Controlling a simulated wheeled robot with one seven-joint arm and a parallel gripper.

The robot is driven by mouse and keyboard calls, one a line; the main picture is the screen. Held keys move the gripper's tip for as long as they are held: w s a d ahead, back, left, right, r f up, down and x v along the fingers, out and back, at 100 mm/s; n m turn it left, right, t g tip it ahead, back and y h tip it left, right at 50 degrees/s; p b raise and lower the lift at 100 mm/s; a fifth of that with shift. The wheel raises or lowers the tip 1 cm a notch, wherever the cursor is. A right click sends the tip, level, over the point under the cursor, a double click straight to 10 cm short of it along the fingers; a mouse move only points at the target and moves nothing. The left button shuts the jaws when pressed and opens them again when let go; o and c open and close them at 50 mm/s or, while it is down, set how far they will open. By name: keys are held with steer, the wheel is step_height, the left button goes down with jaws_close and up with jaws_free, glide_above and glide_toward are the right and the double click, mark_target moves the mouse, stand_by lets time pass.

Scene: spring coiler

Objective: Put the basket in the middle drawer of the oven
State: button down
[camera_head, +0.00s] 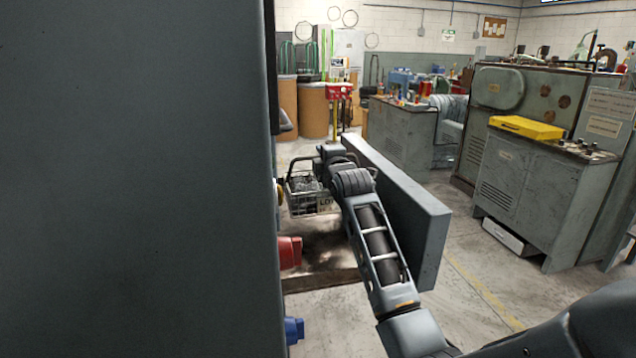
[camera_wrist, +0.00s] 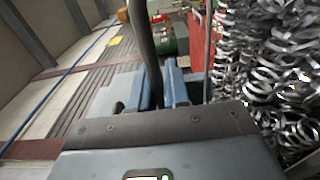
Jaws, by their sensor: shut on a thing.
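The basket (camera_head: 312,204) is a wire basket filled with shiny metal coils, with a printed label on its front. It hangs upright beside the large grey body at left, which I take to be the oven (camera_head: 140,180). My gripper (camera_head: 328,156) is above the basket, shut on its handle. In the wrist view my gripper (camera_wrist: 165,88) closes around the dark handle bar (camera_wrist: 144,45), with the coils at right. A thick grey slab (camera_head: 415,215), perhaps an open oven door, stands right of my forearm. The inside of the middle drawer is hidden.
Red (camera_head: 289,252) and blue (camera_head: 293,330) parts stick out from the grey body's right edge, below the basket. A brown low surface (camera_head: 325,255) lies beneath. A grey cabinet with a yellow box (camera_head: 526,127) stands at right. Floor between is clear.

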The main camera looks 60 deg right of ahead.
steer(key=shift+f, duration=2.7)
steer(key=c, duration=1.1)
jaws_free()
steer(key=shift+f, duration=0.15)
steer(key=v, duration=1.2)
steer(key=shift+b, duration=0.45)
steer(key=shift+s, duration=0.1)
